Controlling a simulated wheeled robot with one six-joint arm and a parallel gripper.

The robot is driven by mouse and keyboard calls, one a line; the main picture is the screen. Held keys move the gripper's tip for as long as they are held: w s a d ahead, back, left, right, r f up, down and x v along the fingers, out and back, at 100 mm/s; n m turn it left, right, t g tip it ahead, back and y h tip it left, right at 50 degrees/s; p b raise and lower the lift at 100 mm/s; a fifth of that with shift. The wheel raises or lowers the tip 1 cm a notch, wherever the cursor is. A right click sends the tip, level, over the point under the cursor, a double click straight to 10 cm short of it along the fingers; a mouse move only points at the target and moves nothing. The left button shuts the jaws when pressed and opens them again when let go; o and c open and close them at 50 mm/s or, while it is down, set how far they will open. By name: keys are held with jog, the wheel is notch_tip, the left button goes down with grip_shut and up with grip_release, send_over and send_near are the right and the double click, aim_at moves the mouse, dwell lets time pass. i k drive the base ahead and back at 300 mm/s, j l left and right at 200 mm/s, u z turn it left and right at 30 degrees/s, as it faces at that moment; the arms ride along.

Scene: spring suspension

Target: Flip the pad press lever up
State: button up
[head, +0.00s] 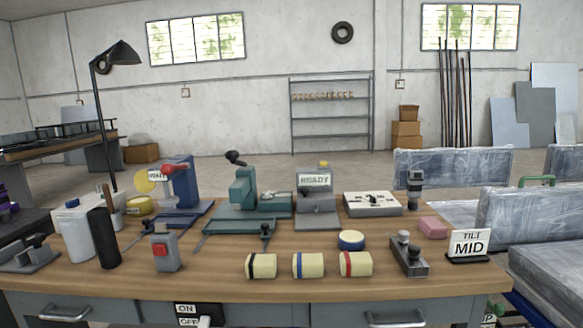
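No label in the head view names the pad press, so I cannot tell for sure which device it is. A blue press (187,180) with a red-ended lever (173,168) stands at the back left of the bench, near a READY sign (158,174). A green press (243,190) stands right of it, with a black-knobbed lever (235,158) at its top. A grey device (316,203) with another READY sign (314,180) stands further right. My gripper is not in view.
The wooden bench (215,283) also holds three banded rolls (308,265), a red-button box (165,250), a black cylinder (102,238), a TILT MID sign (468,244) and a black lamp (110,60). Wrapped cushions (530,222) stand at right. Bare wood lies along the front edge.

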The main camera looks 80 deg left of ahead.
aim_at(166, 169)
jog(key=i+l+u, duration=0.15)
jog(key=u, duration=2.95)
jog(key=l, duration=0.1)
